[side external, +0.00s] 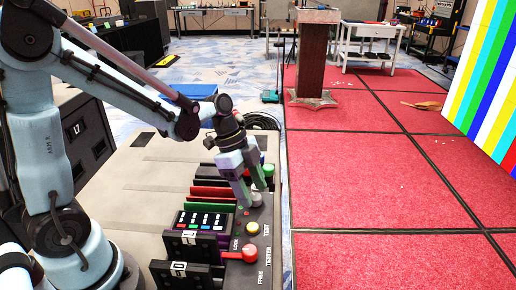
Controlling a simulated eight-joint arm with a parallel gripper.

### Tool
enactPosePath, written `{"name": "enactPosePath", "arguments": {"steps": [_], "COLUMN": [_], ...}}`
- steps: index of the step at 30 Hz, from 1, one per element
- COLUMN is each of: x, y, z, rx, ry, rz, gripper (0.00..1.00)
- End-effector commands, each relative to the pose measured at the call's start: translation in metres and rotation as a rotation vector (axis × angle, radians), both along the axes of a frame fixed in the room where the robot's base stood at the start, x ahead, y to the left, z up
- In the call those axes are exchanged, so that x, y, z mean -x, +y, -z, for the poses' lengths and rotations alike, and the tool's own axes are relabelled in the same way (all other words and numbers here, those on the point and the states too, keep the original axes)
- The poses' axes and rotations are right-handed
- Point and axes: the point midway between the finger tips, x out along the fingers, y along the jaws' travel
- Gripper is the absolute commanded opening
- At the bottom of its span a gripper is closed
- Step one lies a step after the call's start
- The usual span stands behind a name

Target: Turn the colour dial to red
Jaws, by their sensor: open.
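In the side external view, my gripper (253,194) points down over the right part of the grey console (150,188), with its jaws open. A pale round knob (257,200), which looks like the colour dial, sits at the fingertips, partly hidden by them. I cannot tell whether the fingers touch it or which colour it points to. Small red and green marks (246,213) show just below it.
Near the gripper are a green knob (268,170), a yellow TEST button (253,229) and a red lever (242,254) by the LOCK and FREE labels. Coloured slabs and a small display (202,220) stand left. A colour-bar wall (485,80) and red floor lie right.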

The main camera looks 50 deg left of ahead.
Motion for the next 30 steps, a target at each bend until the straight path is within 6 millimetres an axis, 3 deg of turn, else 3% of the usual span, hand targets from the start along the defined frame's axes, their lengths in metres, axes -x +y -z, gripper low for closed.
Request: {"name": "enactPosePath", "arguments": {"steps": [14, 25, 30], "x": [-0.0012, -0.0011, -0.0010], "y": [-0.0043, -0.0041, -0.0041], "z": [0.0108, 0.0106, 0.0105], "rx": [0.000, 0.000, 0.000], "ry": [0.000, 0.000, 0.000], "rz": [0.000, 0.000, -0.006], "gripper": [0.59, 0.05, 0.03]}}
